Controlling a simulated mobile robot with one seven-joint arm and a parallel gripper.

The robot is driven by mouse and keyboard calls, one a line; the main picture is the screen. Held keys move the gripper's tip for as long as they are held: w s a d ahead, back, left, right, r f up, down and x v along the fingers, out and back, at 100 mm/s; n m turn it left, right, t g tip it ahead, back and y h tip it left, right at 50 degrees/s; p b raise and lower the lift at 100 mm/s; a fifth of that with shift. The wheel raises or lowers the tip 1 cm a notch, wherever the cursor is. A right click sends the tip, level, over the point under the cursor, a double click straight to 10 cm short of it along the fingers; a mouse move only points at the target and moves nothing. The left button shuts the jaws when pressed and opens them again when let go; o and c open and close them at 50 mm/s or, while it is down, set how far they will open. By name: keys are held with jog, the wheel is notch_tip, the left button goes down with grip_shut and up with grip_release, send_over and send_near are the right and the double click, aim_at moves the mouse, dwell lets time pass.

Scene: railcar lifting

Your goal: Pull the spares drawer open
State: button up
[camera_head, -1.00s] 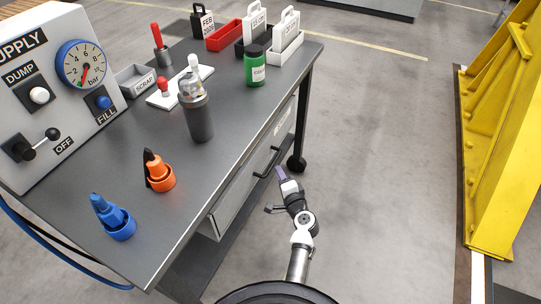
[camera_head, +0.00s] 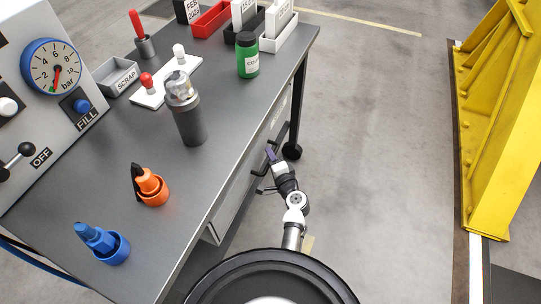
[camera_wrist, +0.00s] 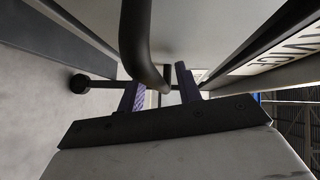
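The spares drawer (camera_head: 232,199) is a grey front under the dark workbench top and looks shut. Its black bar handle (camera_head: 262,171) sticks out from the front. In the wrist view the handle (camera_wrist: 136,35) runs down from the top and bends in between the fingertips. My gripper (camera_head: 269,156) is at the handle in the head view, partly overlapping it. In the wrist view my gripper (camera_wrist: 158,88) has its two purple-padded fingers apart, one on each side of the bar. I cannot tell whether either pad touches it.
A bench leg with a caster (camera_head: 292,151) stands just beyond my gripper. Floor to the right is clear up to a yellow frame (camera_head: 500,130).

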grip_shut()
dwell(0.3)
jog(key=s+d+b, duration=0.2)
jog(key=s+d, duration=0.2)
jog(key=d, duration=0.5)
jog(key=s+d+b, duration=0.3)
jog(key=s+d, duration=0.1)
jog(key=d, duration=0.6)
jog(key=s+d+b, duration=0.3)
jog(key=d, duration=0.6)
jog(key=shift+s+d, duration=0.2)
jog(key=shift+s, duration=0.2)
grip_release()
